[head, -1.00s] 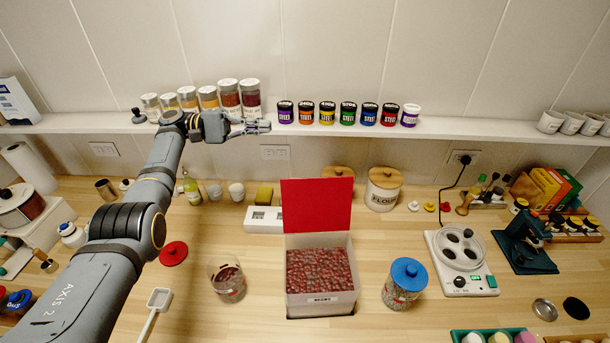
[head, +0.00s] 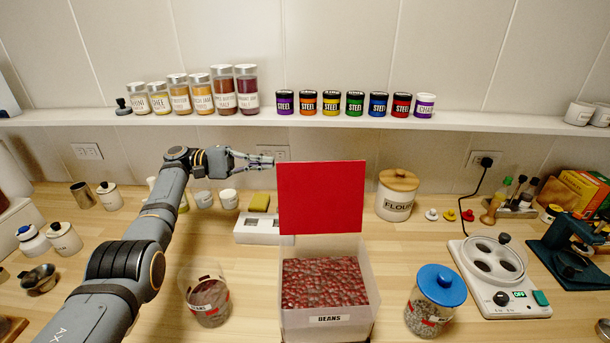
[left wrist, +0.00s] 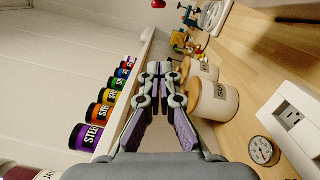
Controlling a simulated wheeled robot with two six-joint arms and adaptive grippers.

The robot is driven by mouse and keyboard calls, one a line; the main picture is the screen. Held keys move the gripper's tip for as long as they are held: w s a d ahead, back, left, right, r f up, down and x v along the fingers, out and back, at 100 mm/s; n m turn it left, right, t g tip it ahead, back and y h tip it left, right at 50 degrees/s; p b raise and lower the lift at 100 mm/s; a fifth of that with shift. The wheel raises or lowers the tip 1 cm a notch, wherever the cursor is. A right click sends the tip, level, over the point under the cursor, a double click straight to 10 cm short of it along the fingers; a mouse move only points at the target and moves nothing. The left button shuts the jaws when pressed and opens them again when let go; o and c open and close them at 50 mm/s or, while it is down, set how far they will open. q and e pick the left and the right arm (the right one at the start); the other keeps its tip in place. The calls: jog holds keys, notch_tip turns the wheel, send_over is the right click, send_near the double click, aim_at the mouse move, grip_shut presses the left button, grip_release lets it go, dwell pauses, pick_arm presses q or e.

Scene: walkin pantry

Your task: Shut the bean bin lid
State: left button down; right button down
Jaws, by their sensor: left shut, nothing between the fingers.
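The bean bin (head: 325,319) stands on the counter, labelled BEANS and full of red beans (head: 325,282). Its red lid (head: 321,198) is open and stands upright at the bin's back edge. My left gripper (head: 270,162) is shut and empty. In the head view it is beside the lid's upper left corner, above and behind the bin. In the left wrist view the shut fingers (left wrist: 160,70) point at the gap between shelf and counter, and the lid is not evident there. My right gripper is not in view.
A shelf (head: 450,120) with jars runs along the wall behind. A blue-lidded jar (head: 436,297) stands right of the bin, a glass jar of beans (head: 207,300) left of it. A white socket block (head: 262,232) and flour canister (head: 396,195) stand behind.

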aim_at(305, 168)
pick_arm(q)
jog(key=s+d+p, duration=0.1)
jog(key=d+p, duration=0.1)
jog(key=d, duration=0.1)
jog(key=s+d+r+p, duration=0.1)
jog(key=d+p, duration=0.2)
jog(key=d, duration=0.1)
jog(key=s+d+p, duration=0.1)
jog(key=d+p, duration=0.1)
jog(key=d, duration=0.1)
jog(key=shift+s+d+r, duration=0.15)
jog(key=shift+r, duration=0.15)
jog(key=shift+s+p, duration=0.45)
jog(key=shift+s, duration=0.2)
jog(key=shift+d, duration=0.1)
jog(key=shift+w, duration=0.1)
